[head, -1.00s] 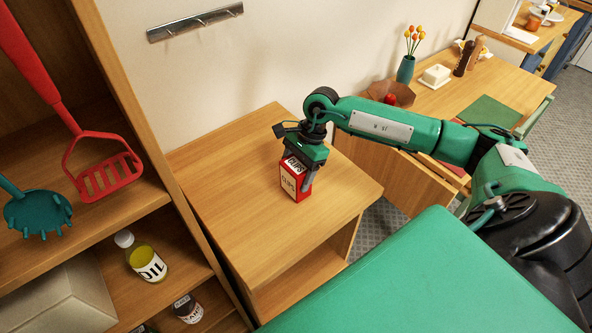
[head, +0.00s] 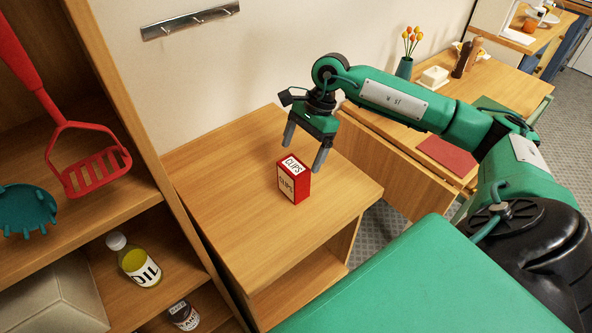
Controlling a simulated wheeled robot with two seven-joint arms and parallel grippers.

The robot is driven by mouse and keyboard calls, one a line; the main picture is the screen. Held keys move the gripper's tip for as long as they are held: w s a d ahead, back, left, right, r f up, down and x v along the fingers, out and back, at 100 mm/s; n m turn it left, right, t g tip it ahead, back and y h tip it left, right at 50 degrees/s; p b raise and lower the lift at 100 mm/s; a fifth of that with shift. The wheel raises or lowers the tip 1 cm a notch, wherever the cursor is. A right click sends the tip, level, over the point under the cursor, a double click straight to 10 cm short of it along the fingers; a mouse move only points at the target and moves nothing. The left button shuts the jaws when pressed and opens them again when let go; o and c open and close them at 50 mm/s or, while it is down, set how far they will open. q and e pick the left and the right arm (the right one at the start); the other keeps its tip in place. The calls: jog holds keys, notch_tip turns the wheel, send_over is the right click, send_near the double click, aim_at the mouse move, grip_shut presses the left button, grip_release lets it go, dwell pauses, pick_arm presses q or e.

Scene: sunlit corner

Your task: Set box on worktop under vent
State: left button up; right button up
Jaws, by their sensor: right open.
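A red box (head: 299,186) with white labels reading CLIPS stands upright on the wooden worktop (head: 225,195) of a low cabinet. My right gripper (head: 303,156) is open just above and behind the box, its two fingers spread apart and pointing down. The gripper is empty, and the box stands free of its grip. I see no vent in the head view. My left gripper is not in view.
A hook rail (head: 191,21) is on the wall above the worktop. Shelves at left hold an oil bottle (head: 137,262) and a red masher (head: 92,172). A table with a flower vase (head: 405,68) stands at the back right. The worktop around the box is clear.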

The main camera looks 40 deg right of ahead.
jog(key=b+v, duration=0.1)
jog(key=v, duration=0.4)
jog(key=shift+r, duration=0.1)
dwell(0.4)
